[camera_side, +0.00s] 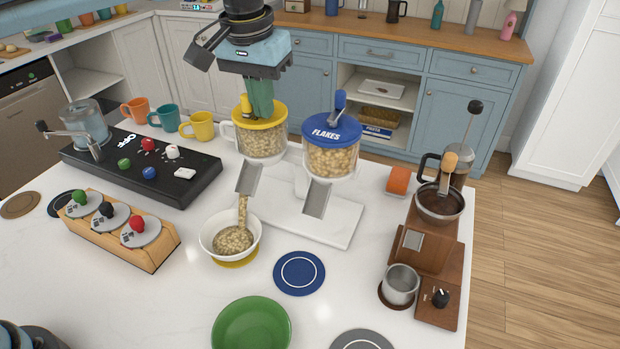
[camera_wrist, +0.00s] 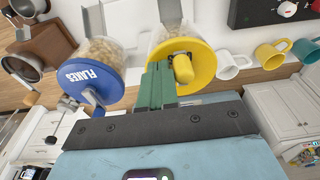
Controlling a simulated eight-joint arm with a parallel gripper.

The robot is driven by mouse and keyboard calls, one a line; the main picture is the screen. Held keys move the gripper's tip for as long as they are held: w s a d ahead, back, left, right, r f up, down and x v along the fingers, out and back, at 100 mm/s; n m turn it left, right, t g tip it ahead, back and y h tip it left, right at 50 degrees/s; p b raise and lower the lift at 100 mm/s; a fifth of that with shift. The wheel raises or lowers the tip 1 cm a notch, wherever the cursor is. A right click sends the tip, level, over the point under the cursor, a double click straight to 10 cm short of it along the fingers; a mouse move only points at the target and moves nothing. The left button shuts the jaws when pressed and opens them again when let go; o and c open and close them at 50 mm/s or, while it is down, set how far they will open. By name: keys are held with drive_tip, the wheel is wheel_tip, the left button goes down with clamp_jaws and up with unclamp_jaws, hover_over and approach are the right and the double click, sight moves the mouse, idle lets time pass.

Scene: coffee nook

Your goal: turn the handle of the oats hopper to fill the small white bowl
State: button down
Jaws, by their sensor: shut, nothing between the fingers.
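My gripper (camera_side: 261,112), with green fingers, is shut and empty, pointing down over the lid. Its fingers are right beside the handle, not around it; I cannot tell if they touch. The small white bowl (camera_side: 205,242) stands under the chute (camera_side: 249,178) on a yellow round mat. A stream of oats (camera_side: 242,212) runs from chute to bowl, and oats lie inside the bowl.
A blue-lidded FLAKES hopper (camera_side: 331,155) stands close to the right. Mugs, including a yellow one (camera_side: 199,126), stand behind left. A coffee grinder (camera_side: 437,215) is at right. A blue coaster (camera_side: 299,272) and green plate (camera_side: 252,328) lie in front.

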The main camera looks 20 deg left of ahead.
drive_tip(key=shift+w+d, duration=0.35)
drive_tip(key=shift+r, duration=0.15)
wheel_tip(320, 180, up, 7)
idle(0.8)
drive_tip(key=s+a+f+t, duration=0.35)
drive_tip(key=s+a, duration=0.35)
drive_tip(key=a, duration=0.4)
drive_tip(key=s+a+f+t, duration=0.2)
drive_tip(key=s+a+f, duration=0.4)
drive_tip(key=s+f, duration=0.4)
wheel_tip(320, 180, down, 2)
drive_tip(key=shift+s+f, duration=0.1)
drive_tip(key=shift+s, duration=0.05)
